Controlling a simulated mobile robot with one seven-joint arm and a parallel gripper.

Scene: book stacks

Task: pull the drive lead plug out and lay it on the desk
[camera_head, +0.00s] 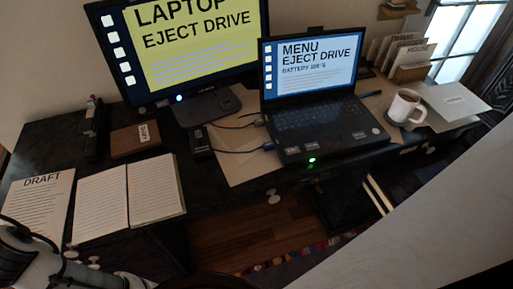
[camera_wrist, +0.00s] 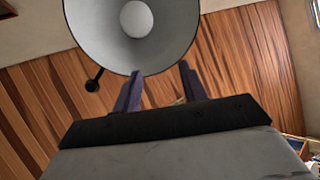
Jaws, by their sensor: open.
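The laptop (camera_head: 318,118) stands open on the dark desk (camera_head: 38,142) in the head view. The lower lead seems to run from a small black box (camera_head: 200,143), which looks like the drive; the upper lead's far end is unclear. My gripper (camera_wrist: 160,72) is open and empty in the wrist view, facing a round lamp shade, away from the desk. The head view does not show its fingers.
A large monitor (camera_head: 190,45) stands behind the black box. A mug (camera_head: 404,107) and a closed pale laptop (camera_head: 455,101) are on the right. An open notebook (camera_head: 128,197), draft sheet (camera_head: 38,205) and brown diary (camera_head: 136,139) lie on the left.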

